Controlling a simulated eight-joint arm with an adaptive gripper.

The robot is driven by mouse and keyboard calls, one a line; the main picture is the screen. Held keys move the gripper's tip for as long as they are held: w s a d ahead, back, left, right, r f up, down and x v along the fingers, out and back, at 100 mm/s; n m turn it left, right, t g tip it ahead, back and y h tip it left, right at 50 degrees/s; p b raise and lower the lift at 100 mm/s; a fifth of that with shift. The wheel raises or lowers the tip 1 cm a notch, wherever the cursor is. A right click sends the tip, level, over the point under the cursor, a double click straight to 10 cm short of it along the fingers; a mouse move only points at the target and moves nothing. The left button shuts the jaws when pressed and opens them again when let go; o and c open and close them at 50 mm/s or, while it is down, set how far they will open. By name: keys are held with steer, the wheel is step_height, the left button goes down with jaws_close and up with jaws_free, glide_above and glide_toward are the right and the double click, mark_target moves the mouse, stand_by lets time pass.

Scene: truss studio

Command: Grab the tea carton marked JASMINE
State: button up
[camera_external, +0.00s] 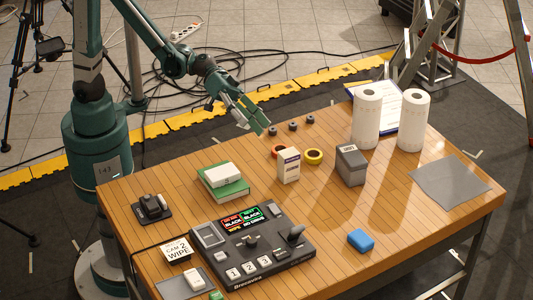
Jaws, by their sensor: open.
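A small upright white carton with purple print (288,166) stands near the middle of the wooden table. It looks like a tea carton, but its lettering is too small to read, so I cannot confirm JASMINE. My gripper (254,123) is open and empty, in the air over the table's far edge. It is apart from the carton, beyond it and to its left in the view.
A green book (223,184) lies left, a control panel (252,245) in front. Paper rolls (367,120) stand at the back right.

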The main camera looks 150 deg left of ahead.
steer(key=s+a+f+n+t+y+b, duration=0.1)
steer(key=s+a+f+n+y+b, duration=0.15)
steer(key=a, duration=0.85)
steer(key=s+d+f+m+h+b, duration=0.3)
steer(key=f+m+b, duration=0.2)
steer(key=f, duration=0.4)
steer(key=s+d+f+m+h+b, duration=0.35)
steer(key=f+m+b, duration=0.2)
steer(key=f, duration=0.25)
steer(key=t+y, duration=0.2)
steer(key=y, duration=0.1)
glide_toward(289, 156)
steer(key=shift+w+a+f+m+b, duration=0.1)
steer(key=shift+a+f+m+b, duration=0.1)
steer(key=shift+a, duration=0.15)
steer(key=shift+w+a+f+m+b, duration=0.15)
steer(key=shift+a+m, duration=0.05)
steer(key=shift+a, duration=0.15)
steer(key=shift+w, duration=0.1)
steer(key=shift+w, duration=1.2)
steer(key=shift+w, duration=0.1)
steer(key=shift+w+d+f+b, duration=0.1)
steer(key=shift+w+b, duration=0.2)
steer(key=shift+w, duration=0.15)
steer(key=shift+w+d+f+b, duration=0.1)
steer(key=shift+w+b, duration=0.15)
steer(key=shift+w, duration=0.2)
steer(key=shift+w+b, duration=0.3)
steer(key=shift+w, duration=1.35)
